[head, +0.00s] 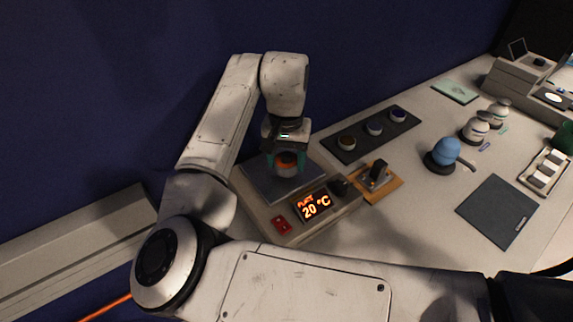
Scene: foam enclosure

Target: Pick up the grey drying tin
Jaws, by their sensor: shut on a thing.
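My gripper (287,160), with teal fingers, points down over the hot plate and is shut on a small round tin (287,170).
The heater display (315,205) reads 20 °C, beside a red switch (282,225) and black knob (340,187). A black rack (358,147) holds three round pots. A wooden stand (388,190), blue bulb (446,150) and dark mat (497,212) lie right.

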